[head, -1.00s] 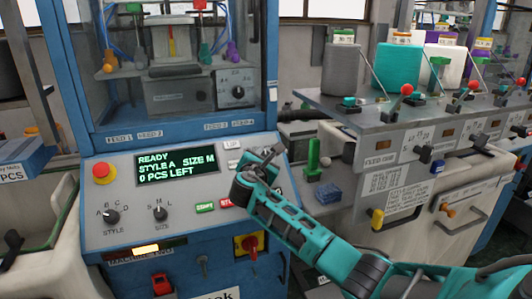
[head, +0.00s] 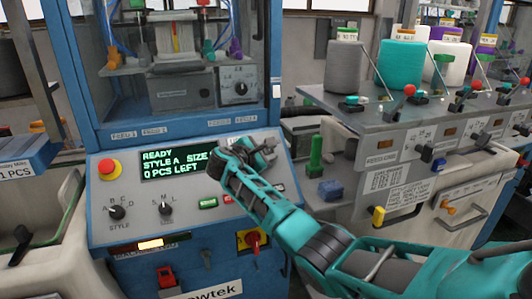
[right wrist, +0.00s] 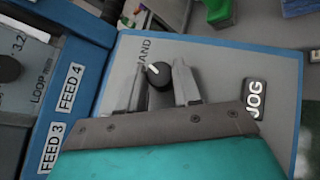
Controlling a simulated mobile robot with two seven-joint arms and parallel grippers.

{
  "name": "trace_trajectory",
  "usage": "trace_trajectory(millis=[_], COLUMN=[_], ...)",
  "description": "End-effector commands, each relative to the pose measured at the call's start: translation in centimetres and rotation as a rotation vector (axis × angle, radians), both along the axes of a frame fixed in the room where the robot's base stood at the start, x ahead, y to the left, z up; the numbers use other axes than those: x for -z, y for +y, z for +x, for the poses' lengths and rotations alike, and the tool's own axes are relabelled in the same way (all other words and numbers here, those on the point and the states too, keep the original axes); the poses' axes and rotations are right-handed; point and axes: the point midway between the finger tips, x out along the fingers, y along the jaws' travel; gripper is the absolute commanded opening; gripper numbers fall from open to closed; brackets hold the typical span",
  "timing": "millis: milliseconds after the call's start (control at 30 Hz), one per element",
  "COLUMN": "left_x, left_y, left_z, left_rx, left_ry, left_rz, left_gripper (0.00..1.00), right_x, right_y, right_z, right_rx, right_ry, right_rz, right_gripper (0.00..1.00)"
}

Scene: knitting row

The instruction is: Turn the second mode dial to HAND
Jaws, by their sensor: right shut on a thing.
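A black round dial (right wrist: 159,75) with a white pointer mark sits on the grey panel in the right wrist view. Its mark points up and slightly left, toward a partly covered label reading "AND" (right wrist: 145,52). My right gripper (right wrist: 161,84) has one finger on each side of the dial and is shut on it. In the head view my right gripper (head: 262,150) is at the upper right of the blue machine's control panel (head: 130,237) and hides the dial. My left gripper is not in view.
A JOG button (right wrist: 255,98) is near the dial. The display (head: 180,160) reads READY, with a red emergency button (head: 110,168) left of it. STYLE (head: 117,212) and size (head: 166,209) dials are below. A yarn table (head: 400,108) stands to the right.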

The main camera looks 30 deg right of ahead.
Motion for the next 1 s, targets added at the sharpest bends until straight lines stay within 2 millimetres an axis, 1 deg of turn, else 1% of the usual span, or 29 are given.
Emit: trace_trajectory(millis=[267, 300, 533, 833, 933, 1000], left_x=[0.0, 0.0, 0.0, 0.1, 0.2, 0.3], left_y=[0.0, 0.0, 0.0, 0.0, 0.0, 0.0], left_z=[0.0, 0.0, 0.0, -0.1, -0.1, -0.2], left_rx=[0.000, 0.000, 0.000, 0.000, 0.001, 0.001], left_ry=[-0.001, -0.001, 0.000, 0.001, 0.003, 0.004], left_rz=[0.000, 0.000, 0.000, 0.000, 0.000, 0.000], left_gripper=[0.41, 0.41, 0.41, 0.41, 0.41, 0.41], right_x=[0.0, 0.0, 0.0, -0.1, -0.3, -0.6], right_y=[0.0, 0.0, 0.0, 0.2, 1.0, 1.9], right_z=[0.0, 0.0, 0.0, -0.1, -0.5, -0.9], right_rx=[0.001, 0.001, 0.000, -0.001, -0.001, -0.002], right_ry=[-0.002, -0.002, -0.002, -0.001, -0.002, -0.003], right_rz=[0.003, 0.003, 0.002, 0.001, 0.001, 0.002], right_gripper=[0.02, 0.37, 0.58, 0.58, 0.58, 0.58])
